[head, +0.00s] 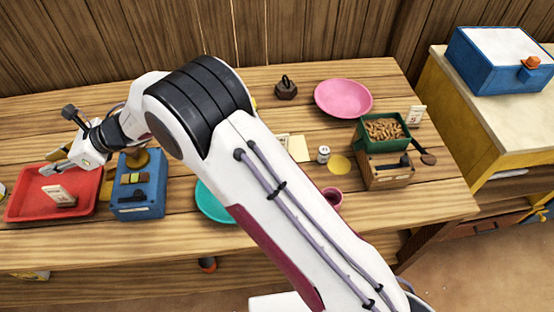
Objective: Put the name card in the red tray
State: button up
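The red tray (22,208) lies at the left end of the wooden table. A small white card in a dark base, which looks like the name card (57,193), stands inside the tray, right of its middle. My gripper (56,167) is above the tray's back edge, its grey fingertips pointing left. It appears apart from the card, with no card visible in it. Whether its fingers are open or shut is not clear at this size.
A blue scale-like box (138,205) stands just right of the tray. A teal plate (212,207) is partly behind my arm. A pink plate (343,97), a green box of brown pieces (384,131) and another small white card (417,115) are at the right.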

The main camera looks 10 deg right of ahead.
jog(key=w+d+r+m+t+h, duration=0.2)
jog(key=w+d+r+m+t, duration=0.2)
jog(key=w+d+r+m, duration=0.4)
jog(key=w+d+r+m+t+h, duration=0.1)
jog(key=w+d+r+m+t, duration=0.4)
jog(key=d, duration=0.5)
jog(key=d+r+m+t+h, duration=0.1)
jog(key=d+r+m+h, duration=0.25)
jog(key=d+m, duration=0.55)
jog(key=d+r+m+h, duration=0.2)
jog(key=d+r+m, duration=0.25)
jog(key=d, duration=0.75)
jog(key=s+d+m+g+h, duration=0.1)
jog(key=s+d+m+h, duration=0.1)
jog(key=s+d+m, duration=0.6)
jog(key=s+d+m+h, duration=0.3)
jog(key=s+d+m, duration=0.2)
jog(key=d, duration=0.6)
jog(key=s+d+f+m+g, duration=0.2)
jog(key=s+m, duration=0.4)
jog(key=s, duration=0.5)
jog(key=s+d+f+m+g, duration=0.2)
jog(key=s+f+m, duration=0.3)
jog(key=s, duration=0.7)
jog(key=shift+d+m, duration=0.8)
jog(key=shift+m, duration=0.45)
